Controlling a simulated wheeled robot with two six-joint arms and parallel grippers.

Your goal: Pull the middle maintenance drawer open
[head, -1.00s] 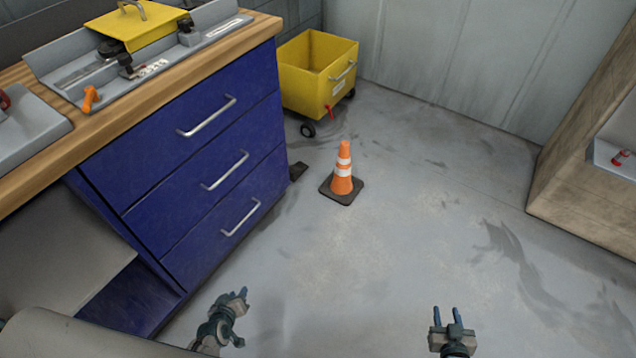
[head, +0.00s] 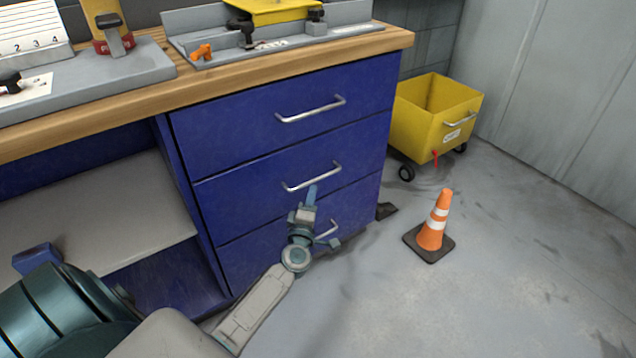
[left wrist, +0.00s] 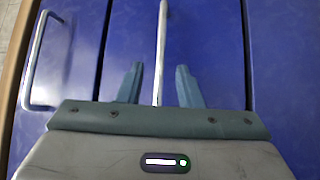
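The blue middle drawer (head: 240,192) is shut, its front flush with the drawers above and below. Its silver bar handle (head: 329,177) also shows in the left wrist view (left wrist: 162,35), running upright in that picture. My left gripper (head: 311,191) is at this handle in the head view. In the left wrist view the gripper (left wrist: 158,68) is open, one finger on each side of the handle with a gap to both. I cannot tell how deep the bar sits between the fingers. My right gripper is out of view.
The top drawer's handle (head: 312,110) is above and the bottom drawer's handle (head: 327,230) is partly hidden by my gripper. A wooden worktop (head: 290,62) overhangs the drawers. A traffic cone (head: 437,222) and a yellow cart (head: 425,130) stand right. The floor in front is clear.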

